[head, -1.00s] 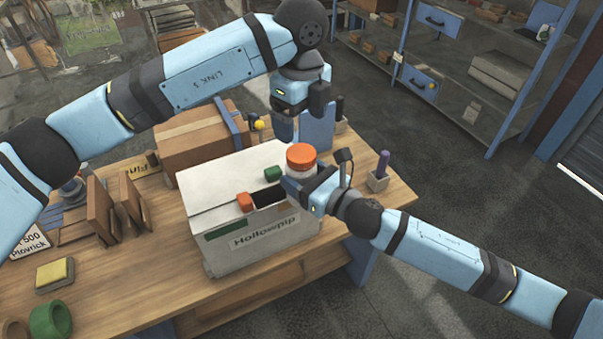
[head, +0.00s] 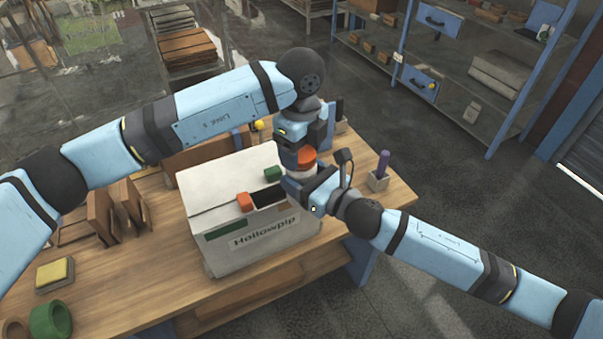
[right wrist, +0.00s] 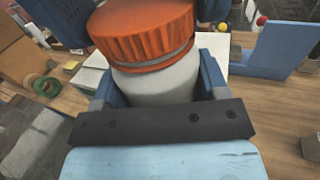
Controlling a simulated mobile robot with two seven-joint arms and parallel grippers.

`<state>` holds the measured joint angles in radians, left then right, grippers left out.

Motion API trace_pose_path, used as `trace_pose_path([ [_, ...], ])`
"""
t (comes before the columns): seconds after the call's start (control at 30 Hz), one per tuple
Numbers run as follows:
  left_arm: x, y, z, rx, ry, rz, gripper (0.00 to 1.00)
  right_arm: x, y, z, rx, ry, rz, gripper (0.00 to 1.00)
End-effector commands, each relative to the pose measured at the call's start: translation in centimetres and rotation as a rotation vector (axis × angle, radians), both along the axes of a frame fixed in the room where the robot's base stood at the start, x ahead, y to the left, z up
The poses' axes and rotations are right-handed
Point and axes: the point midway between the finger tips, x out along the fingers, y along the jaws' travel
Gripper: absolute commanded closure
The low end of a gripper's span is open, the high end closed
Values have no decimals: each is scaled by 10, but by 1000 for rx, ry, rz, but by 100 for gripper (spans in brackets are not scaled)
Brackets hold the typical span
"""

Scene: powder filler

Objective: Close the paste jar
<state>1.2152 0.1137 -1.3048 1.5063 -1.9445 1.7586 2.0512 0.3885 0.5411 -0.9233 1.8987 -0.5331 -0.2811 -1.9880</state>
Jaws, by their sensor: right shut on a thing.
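The paste jar (right wrist: 165,85) has a pale grey-white body and a ribbed orange lid (right wrist: 145,30). In the head view the orange lid (head: 307,158) shows beside the white box, partly hidden by my left gripper. My right gripper (right wrist: 158,88) is shut on the jar body, one blue finger on each side. The lid sits on top of the jar and looks slightly tilted in the right wrist view; I cannot tell whether it is tight. My left gripper (head: 298,150) is down at the lid, its blue fingers apart on either side of it.
A small holder (head: 378,181) with a purple item stands at right.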

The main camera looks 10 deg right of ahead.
Motion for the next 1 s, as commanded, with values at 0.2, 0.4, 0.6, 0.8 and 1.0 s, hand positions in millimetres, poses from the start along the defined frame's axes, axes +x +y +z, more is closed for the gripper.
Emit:
trace_pose_path([
  [0.2, 0, 0, 0, 0, 0, 0, 66, 0, 0, 1, 1, -2, 1, 99],
  [0.4, 0, 0, 1, 0, -1, -57, 67, 0, 0, 1, 1, -2, 1, 99],
  [0.6, 1, 1, 1, 2, -2, -445, 67, 0, 0, 1, 1, -2, 1, 99],
  [0.8, 1, 0, 1, 1, -1, -918, 67, 0, 0, 1, 1, -2, 1, 99],
  [1.0, 1, 0, 0, 2, 0, -1389, 67, 0, 0, 1, 1, -2, 1, 99],
])
